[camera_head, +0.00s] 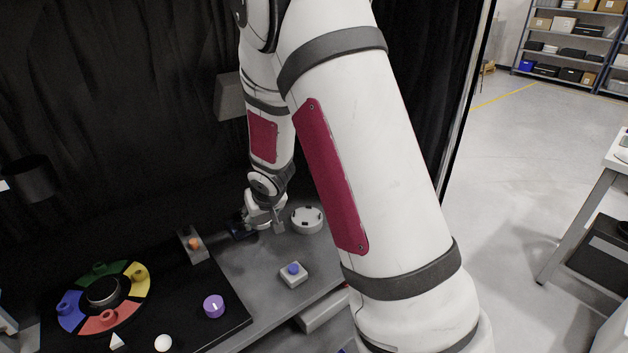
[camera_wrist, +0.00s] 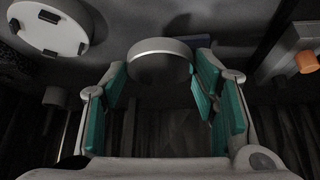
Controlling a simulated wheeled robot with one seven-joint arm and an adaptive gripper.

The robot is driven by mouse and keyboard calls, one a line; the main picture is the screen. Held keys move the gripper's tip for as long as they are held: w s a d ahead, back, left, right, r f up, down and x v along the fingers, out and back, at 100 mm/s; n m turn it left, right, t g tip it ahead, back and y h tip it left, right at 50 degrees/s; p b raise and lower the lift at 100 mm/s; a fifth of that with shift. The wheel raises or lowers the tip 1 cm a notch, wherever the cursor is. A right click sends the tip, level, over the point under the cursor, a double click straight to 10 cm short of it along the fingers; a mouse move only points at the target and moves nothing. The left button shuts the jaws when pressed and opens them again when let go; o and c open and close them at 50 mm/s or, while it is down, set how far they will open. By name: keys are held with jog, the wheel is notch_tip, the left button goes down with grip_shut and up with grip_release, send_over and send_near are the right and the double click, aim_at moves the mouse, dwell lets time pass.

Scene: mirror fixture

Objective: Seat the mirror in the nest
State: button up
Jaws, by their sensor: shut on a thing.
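My gripper (camera_wrist: 160,72) has its teal-padded fingers on either side of a round grey mirror (camera_wrist: 160,62) with a pale rim. The mirror is held between the fingertips, its dark face toward the wrist camera. The nest (camera_wrist: 48,26) is a white round fixture with several black tabs at the upper left of the wrist view, apart from the mirror. In the head view the nest (camera_head: 307,220) stands on the bench just right of my gripper (camera_head: 264,226). The mirror cannot be made out clearly there.
A grey block with an orange knob (camera_head: 194,243) stands left of my gripper. A white box with a blue button (camera_head: 293,271) is in front of the nest. A colour wheel (camera_head: 103,292), purple dial (camera_head: 214,306) and white ball (camera_head: 163,342) are at front left. Black curtains hang behind.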

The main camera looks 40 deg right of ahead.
jog(key=d+r+m+p, duration=0.1)
jog(key=d+p, duration=0.1)
jog(key=d, duration=0.2)
jog(key=s+d+r+p, duration=0.1)
jog(key=d+p, duration=0.1)
jog(key=d, duration=0.2)
jog(key=d+m+h+p, duration=0.1)
jog(key=d+p, duration=0.1)
jog(key=d, duration=0.3)
jog(key=shift+s+r+m, duration=0.3)
jog(key=shift+r, duration=0.1)
jog(key=shift+f+b, duration=0.3)
jog(key=shift+f, duration=2.2)
jog(key=shift+s+f, duration=0.1)
jog(key=shift+f, duration=0.55)
jog(key=o, duration=1.3)
jog(key=shift+r, duration=0.1)
